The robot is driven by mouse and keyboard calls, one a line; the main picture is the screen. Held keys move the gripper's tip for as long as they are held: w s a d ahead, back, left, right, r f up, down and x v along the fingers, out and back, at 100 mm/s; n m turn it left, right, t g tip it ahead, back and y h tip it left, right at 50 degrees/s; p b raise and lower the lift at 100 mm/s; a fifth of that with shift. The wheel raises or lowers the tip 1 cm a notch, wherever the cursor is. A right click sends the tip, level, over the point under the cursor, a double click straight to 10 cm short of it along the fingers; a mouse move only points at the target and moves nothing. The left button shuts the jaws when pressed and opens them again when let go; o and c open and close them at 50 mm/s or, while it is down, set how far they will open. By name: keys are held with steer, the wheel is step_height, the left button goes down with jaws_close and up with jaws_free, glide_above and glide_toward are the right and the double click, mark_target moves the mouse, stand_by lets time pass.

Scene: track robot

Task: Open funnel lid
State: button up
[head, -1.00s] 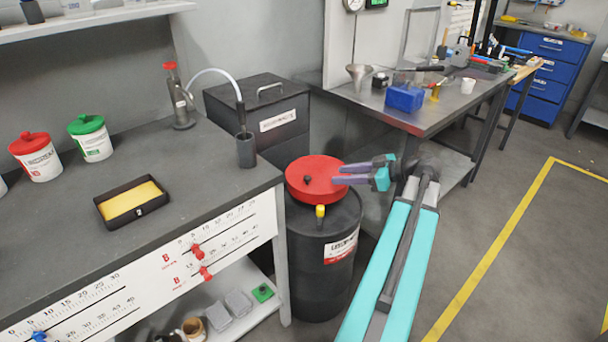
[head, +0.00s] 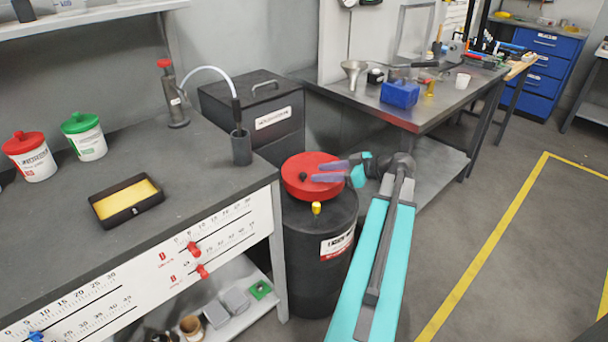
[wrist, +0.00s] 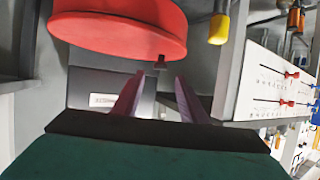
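The round red funnel lid (head: 311,167) lies on top of a black drum (head: 310,275) and appears closed. A small dark knob (head: 303,174) stands out on the lid. My gripper (head: 317,172) is over the lid from the right, its two purple fingers apart and pointing at the knob. In the wrist view the red lid (wrist: 120,22) fills the upper left. The knob (wrist: 160,63) shows just beyond the gap between the open fingers of my gripper (wrist: 158,80). Nothing is between the fingers; contact with the lid cannot be told.
A workbench (head: 215,190) is close on the left, a dark lidded box (head: 225,100) behind, and a metal table (head: 435,112) behind right. Open floor (head: 500,210) lies to the right.

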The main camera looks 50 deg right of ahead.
mark_target(304, 174)
steer(key=shift+x, duration=4)
steer(key=shift+r, duration=0.1)
steer(key=shift+c, duration=0.3)
jaws_close()
